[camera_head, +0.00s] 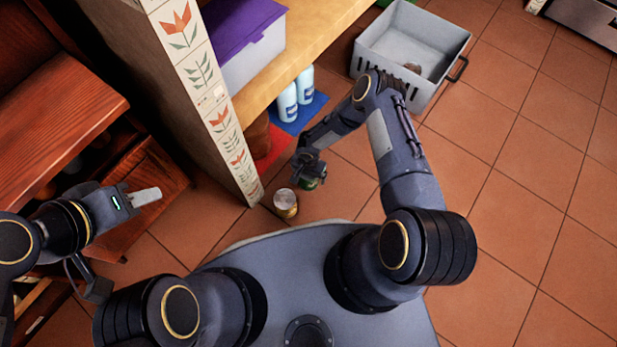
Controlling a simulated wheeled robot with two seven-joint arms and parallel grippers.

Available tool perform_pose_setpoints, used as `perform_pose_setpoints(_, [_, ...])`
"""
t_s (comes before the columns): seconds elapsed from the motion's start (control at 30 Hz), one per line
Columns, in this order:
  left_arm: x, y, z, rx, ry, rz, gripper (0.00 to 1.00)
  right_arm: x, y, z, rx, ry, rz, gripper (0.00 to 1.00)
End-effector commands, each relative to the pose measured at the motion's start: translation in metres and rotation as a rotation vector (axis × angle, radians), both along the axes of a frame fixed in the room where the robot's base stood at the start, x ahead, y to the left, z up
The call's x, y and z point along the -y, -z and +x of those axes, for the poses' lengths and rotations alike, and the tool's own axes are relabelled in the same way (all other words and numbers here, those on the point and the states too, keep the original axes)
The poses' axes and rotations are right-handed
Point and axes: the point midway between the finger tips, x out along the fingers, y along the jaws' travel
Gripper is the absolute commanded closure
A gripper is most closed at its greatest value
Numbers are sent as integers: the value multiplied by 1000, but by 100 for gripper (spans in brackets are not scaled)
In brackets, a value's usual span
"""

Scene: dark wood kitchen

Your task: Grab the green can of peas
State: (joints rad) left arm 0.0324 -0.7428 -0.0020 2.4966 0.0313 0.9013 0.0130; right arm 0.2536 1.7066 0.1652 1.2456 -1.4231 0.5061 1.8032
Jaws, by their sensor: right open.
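A green can (309,184), which I take to be the can of peas, shows partly beneath my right gripper (311,174) in the head view. The gripper hides much of the can, so its label cannot be read. My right gripper is open and points down at the can; I cannot tell whether its fingers are around it or above it. My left gripper (146,196) is off to the left, away from the cans, seen from the side with no object visible in it.
A yellow can (286,205) stands on the tiled floor just left of the green one. A tiled pillar (215,110) rises close by on the left. A wooden shelf (300,50) holds a purple-lidded box (250,60). A grey crate (400,85) stands behind; floor at right is clear.

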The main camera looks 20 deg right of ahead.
Motion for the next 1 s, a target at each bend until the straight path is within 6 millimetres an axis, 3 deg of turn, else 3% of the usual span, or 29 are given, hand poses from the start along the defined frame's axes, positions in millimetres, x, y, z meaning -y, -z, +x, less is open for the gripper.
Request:
perform_pose_setpoints(0.17, [0, -1, 0, 0, 0, 0, 64, 0, -1, 0, 0, -1, 0, 8])
perform_pose_setpoints(0.67, [0, -1, 0, 0, 0, 0, 64, 0, -1, 0, 0, -1, 0, 73])
perform_pose_setpoints(1.0, [0, -3, 0, 0, 0, 0, 64, -1, -6, 1, 2, -2, 1, 73])
